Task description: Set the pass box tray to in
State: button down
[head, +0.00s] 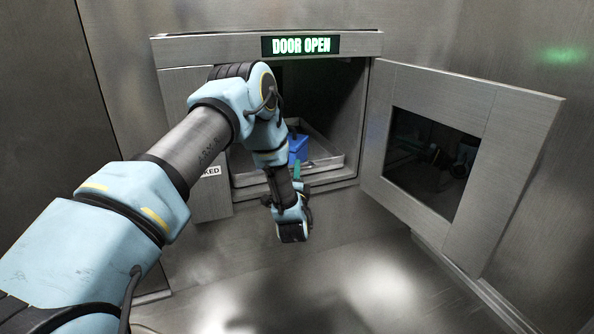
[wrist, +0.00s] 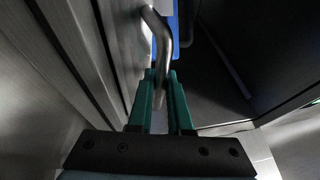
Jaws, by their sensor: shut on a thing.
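The pass box tray (head: 328,160) is a shallow metal tray inside the open pass box chamber, its front edge near the opening. A blue box (head: 298,147) stands on it, partly hidden by my arm; a blue patch also shows in the wrist view (wrist: 182,22). My gripper (head: 297,170) is at the tray's front, mostly hidden behind my wrist in the head view. In the wrist view, its green fingers (wrist: 162,90) are shut on a bent metal handle (wrist: 163,50). The left part of the tray is hidden by my arm.
The pass box door (head: 530,130) is swung open to the right, with a dark window. A lit sign (head: 300,45) above the opening reads DOOR OPEN. A panel with a partly hidden label (head: 211,171) is left of the opening.

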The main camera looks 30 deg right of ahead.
dwell(0.3)
jog(key=w, duration=0.4)
jog(key=shift+w+d+b, duration=0.3)
jog(key=shift+w+b, duration=0.05)
jog(key=c, duration=0.8)
grip_release()
jog(key=shift+c, duration=0.2)
jog(key=p+v, duration=0.3)
jog(key=v, duration=0.8)
